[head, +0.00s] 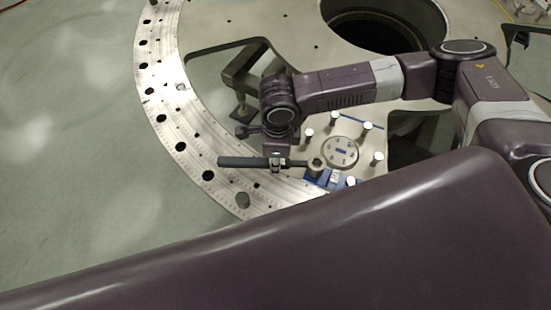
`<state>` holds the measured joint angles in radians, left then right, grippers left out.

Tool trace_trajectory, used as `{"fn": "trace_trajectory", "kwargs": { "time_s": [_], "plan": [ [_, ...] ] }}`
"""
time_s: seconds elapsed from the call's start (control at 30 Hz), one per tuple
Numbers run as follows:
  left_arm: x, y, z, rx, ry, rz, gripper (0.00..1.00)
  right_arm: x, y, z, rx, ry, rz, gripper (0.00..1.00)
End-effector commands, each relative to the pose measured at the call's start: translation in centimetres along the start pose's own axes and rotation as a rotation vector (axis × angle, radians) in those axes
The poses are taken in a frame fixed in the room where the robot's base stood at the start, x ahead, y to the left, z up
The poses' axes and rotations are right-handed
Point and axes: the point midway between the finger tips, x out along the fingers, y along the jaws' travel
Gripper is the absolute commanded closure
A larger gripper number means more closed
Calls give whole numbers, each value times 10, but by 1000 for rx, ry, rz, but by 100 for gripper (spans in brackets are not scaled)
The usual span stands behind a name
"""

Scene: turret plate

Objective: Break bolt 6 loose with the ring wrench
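The ring wrench (240,162) has a long dark handle and lies about level, pointing left. My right gripper (276,162), on the arm that comes in from the right, is shut on the handle. The wrench's ring end (316,163) is at the left front of the small plate (325,128), over a bolt position. I cannot tell whether the ring is seated around a bolt, nor read which number it is. Several silver bolts stand up around a round numbered disc (340,152), among them one at the back left (308,133). My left gripper is out of view.
A pale curved ring with dark holes (156,92) runs along the left. A large round opening (385,24) is at the back. A large purple link of mine hides the foreground.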

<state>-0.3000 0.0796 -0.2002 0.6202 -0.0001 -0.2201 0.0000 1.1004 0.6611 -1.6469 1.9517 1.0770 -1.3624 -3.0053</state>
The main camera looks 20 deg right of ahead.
Motion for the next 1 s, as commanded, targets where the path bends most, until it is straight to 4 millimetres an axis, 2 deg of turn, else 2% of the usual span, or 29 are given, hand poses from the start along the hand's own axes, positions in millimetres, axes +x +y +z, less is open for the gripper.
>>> {"fn": "trace_trajectory", "kwargs": {
  "time_s": [0.23,0.77,1.0],
  "plan": [
    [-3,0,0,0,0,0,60,-4,-1,1,-1,-2,-2,100],
    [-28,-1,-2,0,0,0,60,-30,0,1,0,-1,-1,100],
    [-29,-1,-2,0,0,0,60,-30,0,1,0,-1,-1,100]
  ]
}}
